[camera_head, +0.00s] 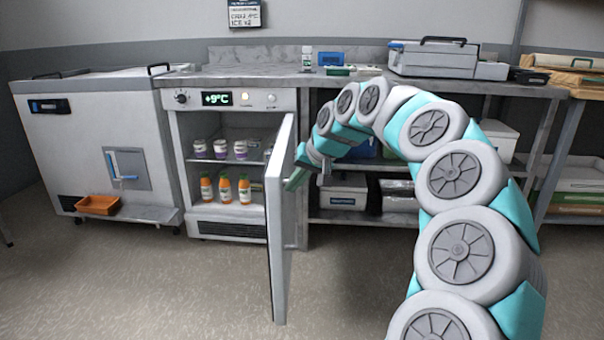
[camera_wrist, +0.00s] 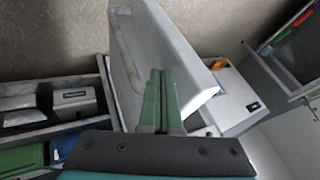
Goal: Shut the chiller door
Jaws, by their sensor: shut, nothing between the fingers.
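The chiller (camera_head: 232,98) stands under the counter with its white door (camera_head: 280,225) swung wide open toward me. Its display reads +9°C. Inside are white-lidded jars (camera_head: 221,149) on the upper shelf and several orange bottles (camera_head: 225,188) below. My gripper (camera_head: 292,182) is at the right side of the door, close to its handle side; I cannot tell whether it touches. In the wrist view, my gripper's green fingers (camera_wrist: 160,78) are together and empty, pointing at the door (camera_wrist: 165,45), which fills the middle of that view. The fingers hide part of the door.
A white ice machine (camera_head: 95,130) with an orange tray (camera_head: 97,204) stands left of the chiller. Shelves with boxes (camera_head: 343,190) are under the counter at right. A grey case (camera_head: 433,58) sits on the counter. The floor (camera_head: 190,290) in front is clear.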

